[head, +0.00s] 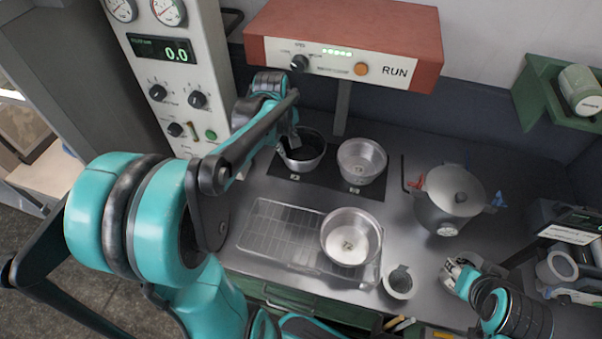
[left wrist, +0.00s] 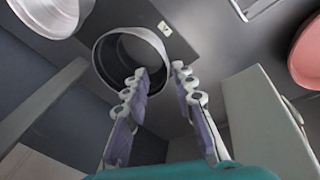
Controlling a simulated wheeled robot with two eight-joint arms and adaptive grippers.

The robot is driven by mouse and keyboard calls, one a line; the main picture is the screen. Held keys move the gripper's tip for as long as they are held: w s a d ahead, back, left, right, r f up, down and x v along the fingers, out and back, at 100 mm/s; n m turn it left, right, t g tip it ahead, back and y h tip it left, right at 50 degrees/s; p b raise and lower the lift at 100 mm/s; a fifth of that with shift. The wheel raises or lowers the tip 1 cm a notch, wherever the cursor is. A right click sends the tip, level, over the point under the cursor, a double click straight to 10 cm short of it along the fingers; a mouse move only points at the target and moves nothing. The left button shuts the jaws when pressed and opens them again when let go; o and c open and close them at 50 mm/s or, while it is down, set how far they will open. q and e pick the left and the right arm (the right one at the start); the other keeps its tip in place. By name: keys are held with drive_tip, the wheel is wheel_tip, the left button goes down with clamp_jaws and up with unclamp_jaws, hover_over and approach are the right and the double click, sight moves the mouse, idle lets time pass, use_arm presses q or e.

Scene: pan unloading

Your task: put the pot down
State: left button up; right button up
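A steel pot with a dark inside (head: 313,161) stands on the left half of a dark mat (head: 330,181). My left gripper (head: 291,141) is at its rim, partly hidden by its own arm in the head view. In the left wrist view the two fingers (left wrist: 161,69) are apart, one over the opening of the pot (left wrist: 103,64) and one outside its wall. A gap shows between the fingers, so they look open. My right gripper (head: 461,272) is low at the right, near the counter; its fingers are too small to read.
A second steel pot (head: 362,176) stands on the mat's right half. Another pot (head: 351,258) stands on the right of a wire rack (head: 272,232). The rack's left part is bare.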

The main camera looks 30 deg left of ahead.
use_arm(q)
drive_tip(key=s+d+r+m+t, duration=0.2)
drive_tip(key=s+d+m+t, duration=0.2)
drive_tip(key=s+d+m, duration=1)
drive_tip(key=shift+s+d+r+h, duration=0.2)
drive_tip(key=shift+d+h, duration=0.1)
drive_tip(key=shift+d, duration=0.8)
drive_tip(key=shift+f, duration=0.1)
